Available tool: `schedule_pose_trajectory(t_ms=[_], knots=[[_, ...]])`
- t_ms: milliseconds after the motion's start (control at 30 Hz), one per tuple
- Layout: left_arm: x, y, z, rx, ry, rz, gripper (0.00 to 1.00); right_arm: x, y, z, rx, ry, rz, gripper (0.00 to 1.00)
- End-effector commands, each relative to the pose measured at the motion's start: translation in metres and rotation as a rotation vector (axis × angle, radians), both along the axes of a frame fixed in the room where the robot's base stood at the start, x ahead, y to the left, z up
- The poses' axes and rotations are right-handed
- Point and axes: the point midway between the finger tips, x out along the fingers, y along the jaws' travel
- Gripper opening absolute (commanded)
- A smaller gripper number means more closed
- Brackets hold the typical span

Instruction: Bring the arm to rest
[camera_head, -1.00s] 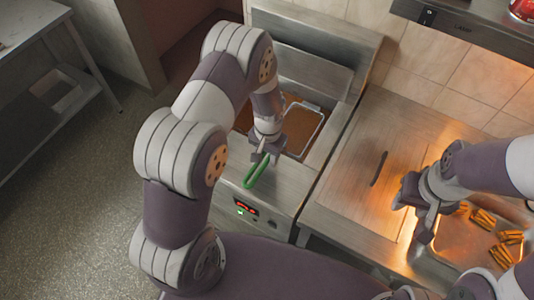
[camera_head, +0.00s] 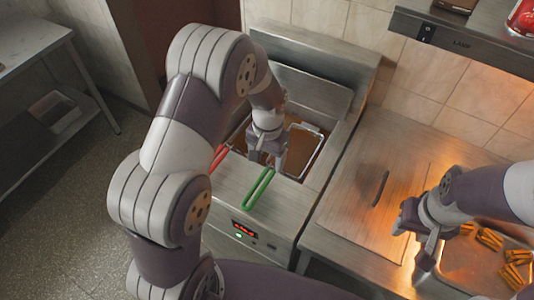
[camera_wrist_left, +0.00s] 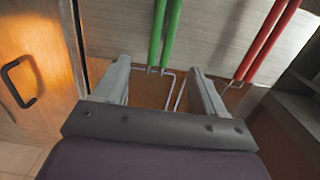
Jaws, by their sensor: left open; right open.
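My left gripper (camera_head: 266,158) is above the fryer (camera_head: 322,165), near the inner end of the green basket handle (camera_head: 259,188). In the left wrist view its two fingers (camera_wrist_left: 160,70) are spread, with nothing held between them. The green handle (camera_wrist_left: 164,32) shows beyond the fingertips, and the red handle (camera_wrist_left: 268,42) lies to its right. In the head view the red handle (camera_head: 219,156) is partly hidden by my left arm. My right gripper (camera_head: 408,225) is open over the counter by the fries tray (camera_head: 462,270); no held thing shows.
A flat counter with a lid handle (camera_head: 380,188) lies right of the fryer. A shelf (camera_head: 440,35) with a red can (camera_head: 523,18) overhangs the back right. Fries (camera_head: 488,238) lie in the tray. A steel table (camera_head: 35,45) stands at the left, with open floor before it.

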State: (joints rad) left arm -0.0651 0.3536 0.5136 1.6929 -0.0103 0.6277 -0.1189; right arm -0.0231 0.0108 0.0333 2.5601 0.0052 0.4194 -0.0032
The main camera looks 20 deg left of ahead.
Motion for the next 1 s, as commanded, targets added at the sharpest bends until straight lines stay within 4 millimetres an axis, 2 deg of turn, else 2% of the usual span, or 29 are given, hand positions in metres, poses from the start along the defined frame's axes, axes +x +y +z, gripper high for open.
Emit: schedule_pose_trajectory(t_ms=[100, 200, 367, 400, 500, 700, 767, 833, 1000], knots=[[0.002, 0.0, 0.021, 0.0, -0.004, 0.0, 0.71, 0.0, 0.0, -0.007, 0.0, 0.0, 0.0, 0.43], [0.002, 0.0, 0.032, 0.0, -0.001, 0.0, 0.71, 0.0, 0.0, -0.008, 0.0, 0.0, 0.0, 0.43], [0.004, -0.001, 0.037, -0.001, -0.01, 0.008, 0.71, 0.0, 0.0, -0.008, 0.0, 0.0, 0.0, 0.43], [0.0, 0.0, 0.033, -0.001, -0.016, 0.021, 0.71, 0.0, 0.0, -0.008, 0.0, 0.0, 0.0, 0.43], [-0.031, 0.002, 0.029, -0.003, -0.024, 0.062, 0.71, 0.0, 0.0, -0.009, 0.0, 0.0, 0.0, 0.43], [-0.107, 0.012, 0.046, -0.014, -0.105, 0.148, 0.71, 0.0, 0.0, -0.019, 0.0, 0.0, 0.0, 0.43], [-0.123, 0.014, 0.05, -0.017, -0.123, 0.16, 0.71, 0.0, 0.0, -0.021, 0.0, 0.0, 0.0, 0.43], [-0.134, 0.016, 0.055, -0.018, -0.142, 0.167, 0.71, 0.0, 0.0, -0.023, 0.0, 0.0, 0.0, 0.43], [-0.13, 0.017, 0.061, -0.02, -0.166, 0.172, 0.71, 0.0, 0.0, -0.023, 0.0, 0.0, 0.0, 0.43]])
